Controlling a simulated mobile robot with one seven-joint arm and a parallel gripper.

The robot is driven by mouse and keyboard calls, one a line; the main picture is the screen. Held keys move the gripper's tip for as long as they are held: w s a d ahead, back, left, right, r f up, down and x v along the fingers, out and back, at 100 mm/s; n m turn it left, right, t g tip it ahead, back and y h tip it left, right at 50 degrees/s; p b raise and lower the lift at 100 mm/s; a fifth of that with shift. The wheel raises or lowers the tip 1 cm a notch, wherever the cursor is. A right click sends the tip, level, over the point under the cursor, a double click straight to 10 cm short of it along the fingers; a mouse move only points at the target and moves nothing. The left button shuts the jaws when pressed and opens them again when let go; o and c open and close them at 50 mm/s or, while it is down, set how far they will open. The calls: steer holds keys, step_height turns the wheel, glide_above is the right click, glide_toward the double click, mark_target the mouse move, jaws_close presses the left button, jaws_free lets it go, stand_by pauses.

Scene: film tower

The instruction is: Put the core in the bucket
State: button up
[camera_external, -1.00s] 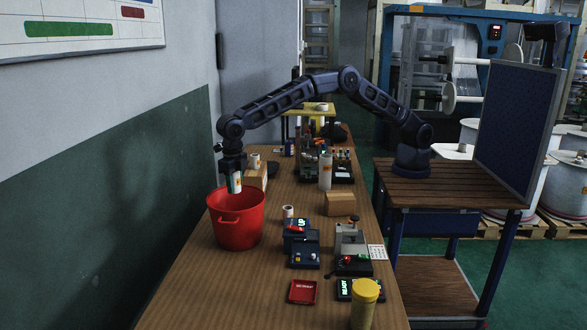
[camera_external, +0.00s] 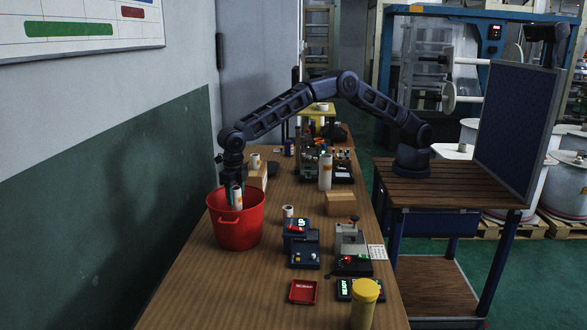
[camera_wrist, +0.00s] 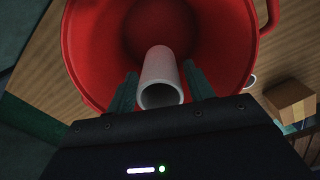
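The core is a pale hollow tube (camera_wrist: 161,78) between the two fingers of my gripper (camera_wrist: 160,76) in the wrist view. Its open near end faces the camera and its far end points into the red bucket (camera_wrist: 85,55). The fingers lie close along both sides and appear shut on it. In the external view the core (camera_external: 237,197) shows upright at the mouth of the bucket (camera_external: 237,228), below my gripper (camera_external: 232,184). Its lower end is hidden behind the bucket's front rim.
The bucket stands on the long wooden table (camera_external: 200,290), near its left edge by the wall. Cardboard boxes (camera_external: 340,204) and small devices (camera_external: 303,248) stand to its right. A red tray (camera_external: 303,291) and yellow canister (camera_external: 364,302) are at the front.

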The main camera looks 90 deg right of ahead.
steer(key=shift+o, duration=0.9)
step_height(320, 180, up, 7)
steer(key=shift+r, duration=0.1)
stand_by(0.3)
